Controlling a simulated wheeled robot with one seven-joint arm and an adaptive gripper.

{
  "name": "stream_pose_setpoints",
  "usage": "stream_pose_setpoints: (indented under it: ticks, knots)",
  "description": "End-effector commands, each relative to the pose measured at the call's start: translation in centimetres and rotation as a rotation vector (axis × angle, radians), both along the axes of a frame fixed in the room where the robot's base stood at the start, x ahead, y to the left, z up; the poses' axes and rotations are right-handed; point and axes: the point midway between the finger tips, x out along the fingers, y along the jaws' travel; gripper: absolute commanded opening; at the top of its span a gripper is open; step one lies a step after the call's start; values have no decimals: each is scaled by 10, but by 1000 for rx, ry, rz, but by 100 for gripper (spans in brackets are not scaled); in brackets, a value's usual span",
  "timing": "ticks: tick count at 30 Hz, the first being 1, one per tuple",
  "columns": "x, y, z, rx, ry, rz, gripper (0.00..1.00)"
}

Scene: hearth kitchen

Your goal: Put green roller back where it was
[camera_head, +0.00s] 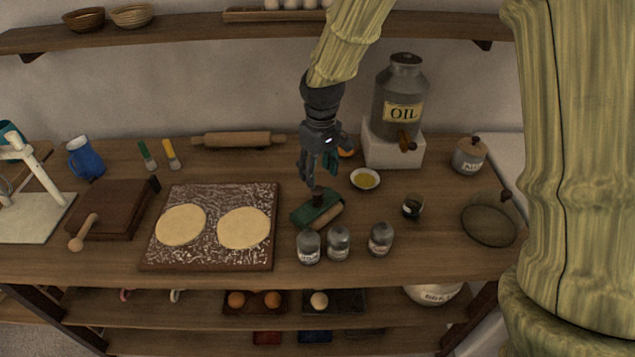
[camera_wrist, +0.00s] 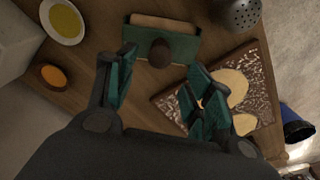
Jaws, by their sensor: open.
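The green roller (camera_head: 312,212), a green housing with a pale wooden roller and a dark knob on top, rests on the wooden table just right of the dough board. It also shows in the wrist view (camera_wrist: 184,48), with the knob towards me. My gripper (camera_head: 317,184) is close above the knob, pointing down. In the wrist view my gripper (camera_wrist: 160,72) has its fingers spread apart with nothing between the tips. The knob appears just beyond the fingertips; I cannot tell whether they touch it.
A floured board (camera_head: 208,264) with two dough rounds lies left. Several small jars, including one jar (camera_head: 308,247), stand in front of the roller. An oil dish (camera_head: 365,179) and oil can (camera_head: 400,100) are behind right. A rolling pin (camera_head: 238,139) lies at the back.

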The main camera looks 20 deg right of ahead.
Motion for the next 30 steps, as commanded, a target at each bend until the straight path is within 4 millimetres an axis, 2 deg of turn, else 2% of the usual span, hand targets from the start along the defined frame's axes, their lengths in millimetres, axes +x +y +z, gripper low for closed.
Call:
stream_pose_setpoints:
  ticks: [3, 9, 30]
  knots:
    - [0, 0, 12, 0, -1, 0, 52]
    - [-1, 0, 22, 0, 0, 0, 52]
    - [-1, 0, 24, 0, 0, 0, 52]
